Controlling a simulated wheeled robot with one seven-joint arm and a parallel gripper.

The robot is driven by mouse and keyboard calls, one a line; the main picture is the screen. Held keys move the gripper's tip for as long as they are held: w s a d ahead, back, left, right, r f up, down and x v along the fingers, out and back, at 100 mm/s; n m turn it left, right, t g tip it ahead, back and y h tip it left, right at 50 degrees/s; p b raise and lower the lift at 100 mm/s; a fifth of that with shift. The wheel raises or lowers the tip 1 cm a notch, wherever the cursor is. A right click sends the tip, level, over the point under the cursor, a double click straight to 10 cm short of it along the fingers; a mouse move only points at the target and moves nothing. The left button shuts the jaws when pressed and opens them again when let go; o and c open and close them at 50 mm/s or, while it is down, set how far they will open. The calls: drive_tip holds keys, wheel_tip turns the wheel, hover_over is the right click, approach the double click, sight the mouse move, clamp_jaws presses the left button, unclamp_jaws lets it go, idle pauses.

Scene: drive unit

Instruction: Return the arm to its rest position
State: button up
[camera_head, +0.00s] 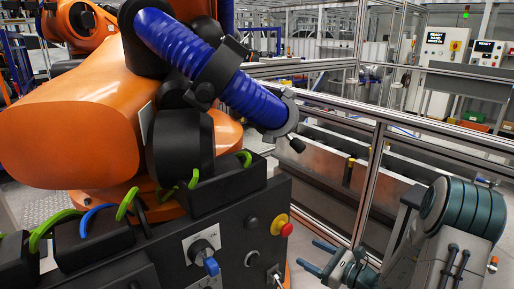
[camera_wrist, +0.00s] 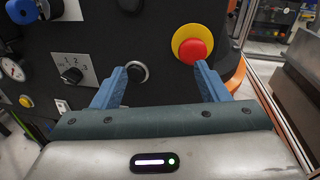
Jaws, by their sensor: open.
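My gripper (camera_head: 309,253) is at the lower right of the head view, at the end of my grey-green arm (camera_head: 462,215). Its two blue fingers are spread apart and point left toward the black control panel (camera_head: 232,235). In the wrist view my gripper (camera_wrist: 158,70) is open, with nothing between the fingers but the panel behind. The red button (camera_wrist: 193,51) on its yellow collar is just beyond the right finger. It also shows in the head view (camera_head: 287,230). A silver-ringed round fitting (camera_wrist: 137,72) lies beyond the left finger. Contact with the panel cannot be told.
A large orange robot arm (camera_head: 70,125) with a blue ribbed hose (camera_head: 180,42) stands above the panel. A metal fence post (camera_head: 372,150) and rails run behind my arm. A numbered selector plate (camera_wrist: 72,68) and a gauge (camera_wrist: 12,70) sit left on the panel.

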drive_tip(key=s+a+r+n+g+h+p, duration=0.1)
drive_tip(key=s+a+r+n+g, duration=0.4)
drive_tip(key=s+a+n+g, duration=0.15)
drive_tip(key=s+a+r+n+g+h+p, duration=0.1)
drive_tip(key=s+a+r+n+g+p, duration=0.1)
drive_tip(key=s+a+r+n+g, duration=0.4)
drive_tip(key=s+d+r+n+t+h+p, duration=0.3)
drive_tip(key=s+d+r+n+h, duration=0.4)
drive_tip(key=s+n+h, duration=0.3)
drive_tip(key=s+r+n, duration=0.1)
drive_tip(key=n, duration=0.2)
drive_tip(key=shift+d, duration=0.4)
drive_tip(key=shift+c, duration=0.3)
drive_tip(key=c, duration=0.6)
drive_tip(key=shift+a, duration=0.15)
drive_tip(key=shift+c, duration=0.2)
